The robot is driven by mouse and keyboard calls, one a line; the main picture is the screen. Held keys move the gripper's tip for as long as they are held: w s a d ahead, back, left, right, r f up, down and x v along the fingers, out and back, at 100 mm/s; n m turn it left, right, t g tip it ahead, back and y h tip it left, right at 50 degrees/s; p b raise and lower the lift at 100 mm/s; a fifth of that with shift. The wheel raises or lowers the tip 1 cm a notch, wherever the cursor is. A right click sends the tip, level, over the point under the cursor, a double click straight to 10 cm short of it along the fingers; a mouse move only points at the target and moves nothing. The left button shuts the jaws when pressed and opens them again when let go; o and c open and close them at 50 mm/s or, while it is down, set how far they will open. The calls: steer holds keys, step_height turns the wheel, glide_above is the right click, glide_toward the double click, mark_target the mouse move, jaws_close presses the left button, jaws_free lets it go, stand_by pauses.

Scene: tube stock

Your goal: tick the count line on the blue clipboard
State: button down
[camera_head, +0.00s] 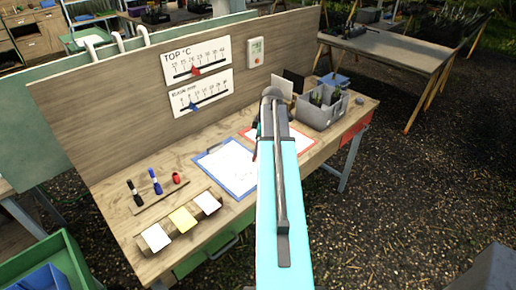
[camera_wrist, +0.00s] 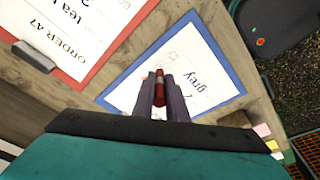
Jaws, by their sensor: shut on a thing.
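The blue clipboard (camera_head: 228,168) lies flat on the bench, left of my arm, with a white sheet on it. In the wrist view the blue clipboard (camera_wrist: 215,40) fills the middle, and its sheet shows the word "grey", a "2" and faint marks. My gripper (camera_wrist: 160,84) is shut on a red pen (camera_wrist: 159,92), over the sheet. The pen points away from the camera, and I cannot tell whether its tip touches the paper. In the head view my arm hides most of the gripper.
A red clipboard (camera_wrist: 108,60) reading "ORDER A7" lies beside the blue one. A black marker (camera_head: 134,192), a blue marker (camera_head: 155,182) and a short red piece (camera_head: 176,178) stand at the bench's left, behind several note pads (camera_head: 183,219). A grey crate (camera_head: 322,112) stands at the right.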

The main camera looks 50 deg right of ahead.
steer(key=shift+s+d, duration=0.2)
steer(key=shift+s, duration=0.05)
stand_by(0.8)
steer(key=shift+w+d, duration=0.4)
steer(key=shift+w, duration=0.15)
stand_by(0.5)
steer(key=shift+r, duration=0.2)
stand_by(0.4)
steer(key=shift+w+p+v, duration=0.15)
steer(key=shift+p+v, duration=0.25)
steer(key=shift+v, duration=0.25)
steer(key=shift+w+p+v, duration=0.1)
steer(key=shift+p+v, duration=0.25)
steer(key=shift+v, duration=0.3)
